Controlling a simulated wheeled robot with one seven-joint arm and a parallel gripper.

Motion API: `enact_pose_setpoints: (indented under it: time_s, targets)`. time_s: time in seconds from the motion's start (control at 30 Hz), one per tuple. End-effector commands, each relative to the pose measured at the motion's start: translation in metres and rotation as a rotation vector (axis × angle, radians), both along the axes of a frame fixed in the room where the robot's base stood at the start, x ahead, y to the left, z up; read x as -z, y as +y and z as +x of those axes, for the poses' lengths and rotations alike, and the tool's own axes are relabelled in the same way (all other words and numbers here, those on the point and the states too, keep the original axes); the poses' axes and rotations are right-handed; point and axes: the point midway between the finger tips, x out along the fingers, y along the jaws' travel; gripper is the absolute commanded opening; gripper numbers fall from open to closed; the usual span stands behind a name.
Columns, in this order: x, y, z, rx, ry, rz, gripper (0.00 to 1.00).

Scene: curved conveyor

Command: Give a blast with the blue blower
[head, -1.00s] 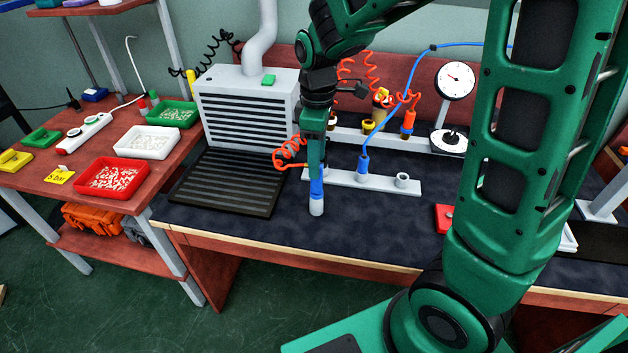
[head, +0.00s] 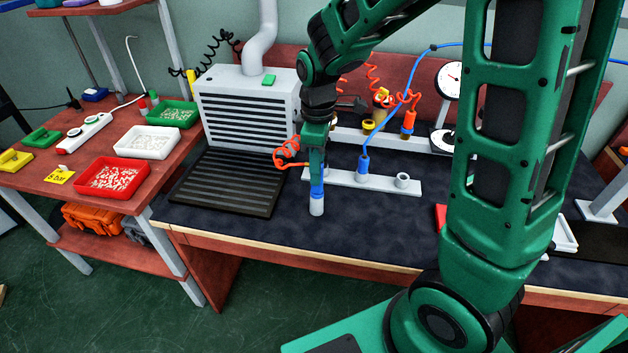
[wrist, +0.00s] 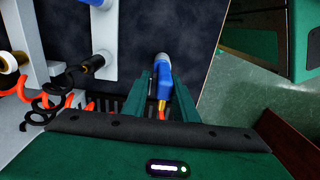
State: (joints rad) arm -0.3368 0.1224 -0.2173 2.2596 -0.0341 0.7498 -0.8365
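The blue blower (head: 317,190) is a blue tool with a pale grey end pointing down, above or at the dark mat near the bench's front. My gripper (head: 316,176) is around its upper part. In the wrist view, the blue blower (wrist: 164,82) sits between the two green fingers of my gripper (wrist: 163,97), which appear shut on it. Its grey end faces away, and a gold fitting and red hose are on the near side. An orange coiled hose (head: 288,150) is beside my gripper. Whether the grey end touches the mat cannot be told.
Behind, a grey rail (head: 385,184) holds another blue fitting (head: 363,166) on a blue hose. A louvred grey box (head: 245,108) and slatted black grille (head: 225,183) stand left. The front mat is clear.

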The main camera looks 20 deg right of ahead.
Motion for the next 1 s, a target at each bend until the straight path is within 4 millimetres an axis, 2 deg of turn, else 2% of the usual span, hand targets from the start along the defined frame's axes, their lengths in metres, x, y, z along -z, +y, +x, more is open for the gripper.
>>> enact_pose_setpoints:
  time_s: [1.0]
  targets:
    - [-0.048, 0.000, 0.001, 0.000, -0.003, 0.001, 0.15]
